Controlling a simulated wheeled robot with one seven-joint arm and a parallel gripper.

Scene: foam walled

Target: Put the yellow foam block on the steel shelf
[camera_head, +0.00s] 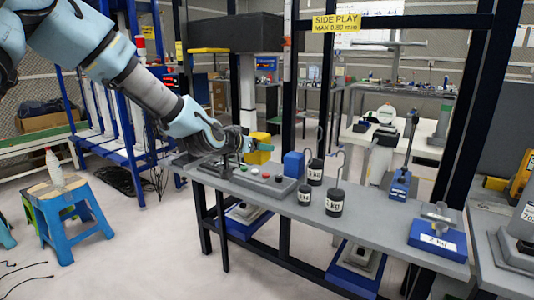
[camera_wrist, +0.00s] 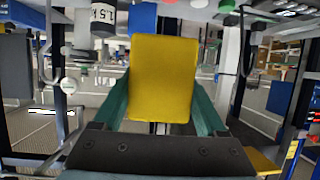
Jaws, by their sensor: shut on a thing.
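The yellow foam block (camera_head: 258,154) is held at the end of my arm, above the back left part of a long grey bench top. My gripper (camera_head: 256,144) is shut on it. In the wrist view the block (camera_wrist: 164,78) sits between the two green fingers of my gripper (camera_wrist: 163,105), one on each side, and hides part of what lies beyond. The grey bench top (camera_head: 385,222), on a dark frame, may be the steel shelf; I cannot tell for sure. The block appears apart from it.
On the bench stand a button panel (camera_head: 252,181), a blue block (camera_head: 293,164), several dark weights (camera_head: 334,202), a blue clamp (camera_head: 400,185) and a blue-based weight (camera_head: 437,236). Dark uprights (camera_head: 288,80) rise behind it. A blue stool (camera_head: 75,212) holds a bottle (camera_head: 54,168).

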